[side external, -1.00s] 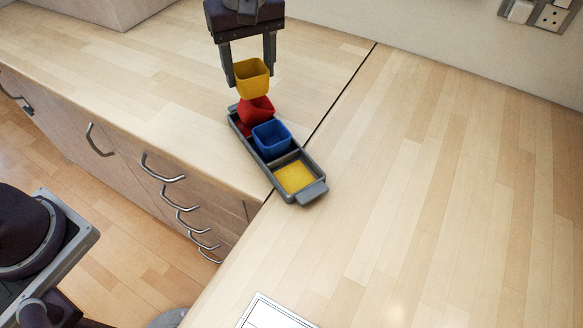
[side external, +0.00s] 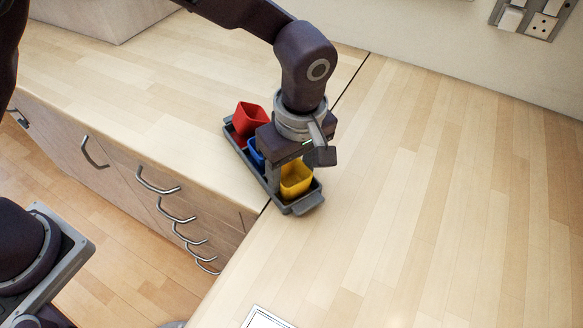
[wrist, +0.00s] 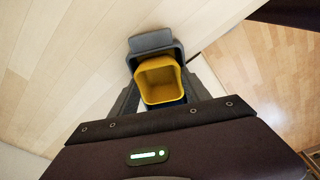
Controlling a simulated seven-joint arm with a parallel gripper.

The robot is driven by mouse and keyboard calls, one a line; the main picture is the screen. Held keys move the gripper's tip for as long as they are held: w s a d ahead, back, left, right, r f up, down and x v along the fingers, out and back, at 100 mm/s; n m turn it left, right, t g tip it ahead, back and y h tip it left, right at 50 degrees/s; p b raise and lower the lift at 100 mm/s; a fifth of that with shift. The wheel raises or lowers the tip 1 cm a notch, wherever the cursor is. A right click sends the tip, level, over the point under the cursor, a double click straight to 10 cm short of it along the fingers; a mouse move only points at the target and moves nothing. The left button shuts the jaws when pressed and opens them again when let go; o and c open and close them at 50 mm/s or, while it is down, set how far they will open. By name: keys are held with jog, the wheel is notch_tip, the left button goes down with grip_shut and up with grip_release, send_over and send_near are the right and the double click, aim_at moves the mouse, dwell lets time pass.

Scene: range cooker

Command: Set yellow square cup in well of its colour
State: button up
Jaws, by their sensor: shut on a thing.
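The yellow square cup (side external: 296,178) is upright at the near end of the dark grey tray (side external: 308,205), over or in the yellow well. My gripper (side external: 293,182) points down and is shut on the cup, with a finger on either side. The wrist view also shows the cup (wrist: 158,80) between the fingers, inside the tray's end outline. The well floor is hidden by the cup, so I cannot tell whether the cup rests on it.
A blue cup (side external: 256,154) sits in the middle well, partly hidden by my gripper. A red cup (side external: 250,117) stands tilted at the tray's far end, by the red well. The counter (side external: 430,190) right of the tray is clear.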

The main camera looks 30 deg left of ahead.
jog(key=shift+f, duration=0.15)
jog(key=o, duration=1.5)
jog(key=shift+c, duration=0.2)
notch_tip(320, 180, up, 12)
jog(key=d, duration=0.1)
jog(key=shift+s+d+r, duration=0.15)
jog(key=shift+s+r, duration=0.05)
jog(key=shift+s, duration=0.1)
